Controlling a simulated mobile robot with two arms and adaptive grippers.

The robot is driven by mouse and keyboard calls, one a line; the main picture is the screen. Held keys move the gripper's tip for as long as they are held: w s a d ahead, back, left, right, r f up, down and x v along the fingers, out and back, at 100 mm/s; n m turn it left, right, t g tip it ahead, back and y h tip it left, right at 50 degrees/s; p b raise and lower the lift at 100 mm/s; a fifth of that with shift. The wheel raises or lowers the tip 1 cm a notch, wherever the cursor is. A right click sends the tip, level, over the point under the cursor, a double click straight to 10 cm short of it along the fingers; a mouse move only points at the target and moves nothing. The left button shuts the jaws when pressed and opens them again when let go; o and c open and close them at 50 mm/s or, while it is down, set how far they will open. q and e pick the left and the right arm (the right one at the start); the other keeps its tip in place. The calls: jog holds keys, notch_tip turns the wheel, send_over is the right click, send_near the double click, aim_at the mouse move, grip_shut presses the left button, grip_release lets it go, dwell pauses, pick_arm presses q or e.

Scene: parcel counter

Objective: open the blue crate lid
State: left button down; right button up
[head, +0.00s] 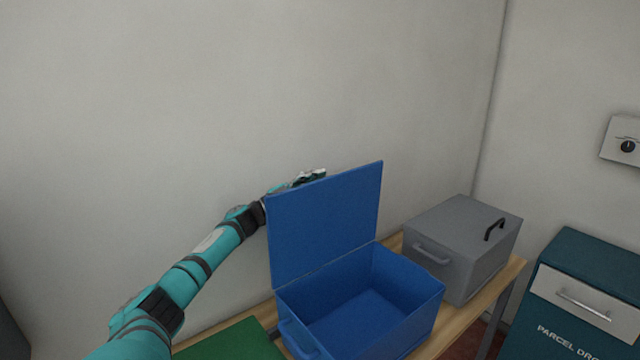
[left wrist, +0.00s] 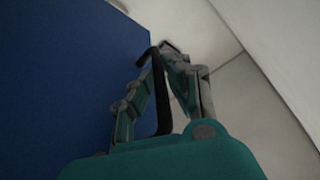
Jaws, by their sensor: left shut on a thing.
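The blue crate (head: 425,325) stands on a wooden table, and its inside shows empty. Its blue lid (head: 325,220) stands upright along the crate's back edge, wide open. My left arm reaches in from the left, and my left gripper (head: 309,177) is behind the lid's top edge, partly hidden by it. In the left wrist view the lid (left wrist: 70,70) fills the left side. There the fingers (left wrist: 165,65) are closed around the black lid handle (left wrist: 163,105). My right gripper is not in view.
A grey lidded box (head: 455,250) with a black handle on top stands right of the crate. A green mat (head: 230,343) lies to its left. A teal parcel drop cabinet (head: 590,290) is at right. The wall (head: 200,90) is close behind the table.

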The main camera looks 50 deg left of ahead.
pick_arm(q)
jog(key=c, duration=1.4)
grip_release()
jog(key=shift+o, duration=0.2)
jog(key=v, duration=1.2)
